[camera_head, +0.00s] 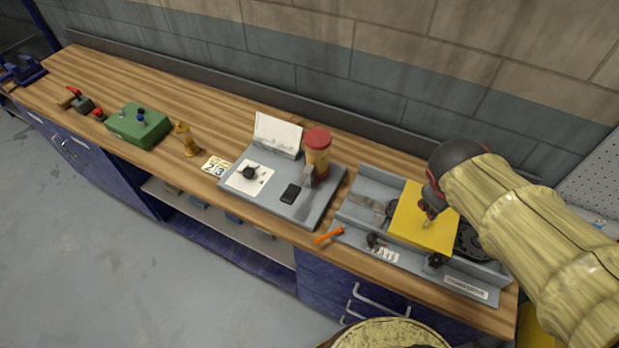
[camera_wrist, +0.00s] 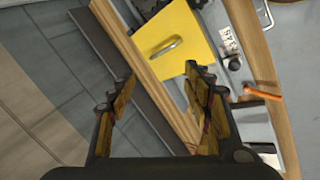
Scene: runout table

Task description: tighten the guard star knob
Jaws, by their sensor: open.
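The yellow guard (camera_head: 411,228) sits on a grey tray-like fixture (camera_head: 466,290) at the right of the bench. A dark knob (camera_head: 436,262), seemingly the star knob, is at the guard's front edge; a dark knob also shows at the top edge of the wrist view (camera_wrist: 202,4). A second black knob or lever (camera_head: 375,241) stands left of it and shows in the wrist view (camera_wrist: 234,62). My gripper (camera_wrist: 160,75) is open and empty above the guard, with the guard's handle (camera_wrist: 168,47) ahead of its fingers. Contact and knob tightness cannot be told.
An orange tool (camera_head: 329,235) lies at the bench's front edge. A grey plate (camera_head: 320,205) with a red-topped post (camera_head: 317,150) stands to the left. A green box (camera_head: 138,126) and a brass figure (camera_head: 186,139) are farther left. The wall is behind.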

